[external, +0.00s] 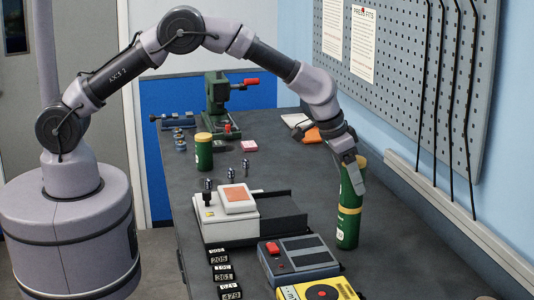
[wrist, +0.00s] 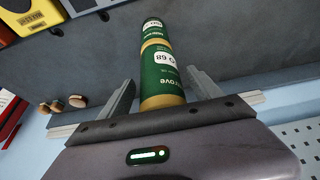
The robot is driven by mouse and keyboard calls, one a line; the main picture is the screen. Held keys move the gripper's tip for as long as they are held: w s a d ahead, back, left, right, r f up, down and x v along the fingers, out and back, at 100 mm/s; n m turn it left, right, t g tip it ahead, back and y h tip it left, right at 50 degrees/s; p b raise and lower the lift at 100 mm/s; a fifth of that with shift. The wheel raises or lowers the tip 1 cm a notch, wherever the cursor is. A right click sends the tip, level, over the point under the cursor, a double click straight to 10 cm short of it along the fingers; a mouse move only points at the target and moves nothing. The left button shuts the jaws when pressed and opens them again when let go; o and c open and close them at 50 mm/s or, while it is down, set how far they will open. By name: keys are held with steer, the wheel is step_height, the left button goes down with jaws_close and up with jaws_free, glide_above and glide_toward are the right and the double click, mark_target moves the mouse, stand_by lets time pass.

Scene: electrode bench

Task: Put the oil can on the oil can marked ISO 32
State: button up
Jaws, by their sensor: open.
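A green oil can with yellow ends and a white label reading 68 (wrist: 163,72) stands upright on a second green can (external: 347,228), making a stack at the right of the bench. The upper can also shows in the external view (external: 361,172), partly behind my gripper. The lower can shows beyond it in the wrist view (wrist: 153,28); I cannot read its grade. My gripper (external: 354,180) is open, with its fingers on either side of the upper can and visible gaps in the wrist view. A third green can (external: 204,153) stands apart at the back left; its grade is unreadable.
A white device with an orange pad (external: 237,200), a grey box with a red button (external: 298,256) and a yellow meter (external: 318,291) stand left of the stack. A green press (external: 220,102) is at the back. The wall and pegboard (external: 405,75) are close on the right.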

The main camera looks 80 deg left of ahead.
steer(key=s+a+r+m+p, duration=0.1)
steer(key=s+a+r, duration=0.2)
steer(key=s+r, duration=0.55)
steer(key=s+a+r, duration=0.2)
steer(key=s+r, duration=0.4)
steer(key=r, duration=0.6)
steer(key=s+a+r+m+t+y, duration=0.1)
steer(key=s+a+r, duration=0.15)
steer(key=s, duration=0.55)
steer(key=s+a+r+m, duration=0.1)
steer(key=s+a+r, duration=0.15)
steer(key=s, duration=0.65)
steer(key=s+a+f, duration=0.1)
steer(key=s+f, duration=0.1)
steer(key=s, duration=0.4)
steer(key=s+a+f+m+y, duration=0.1)
steer(key=s+a+f, duration=0.1)
steer(key=s, duration=0.4)
steer(key=shift+f, duration=0.3)
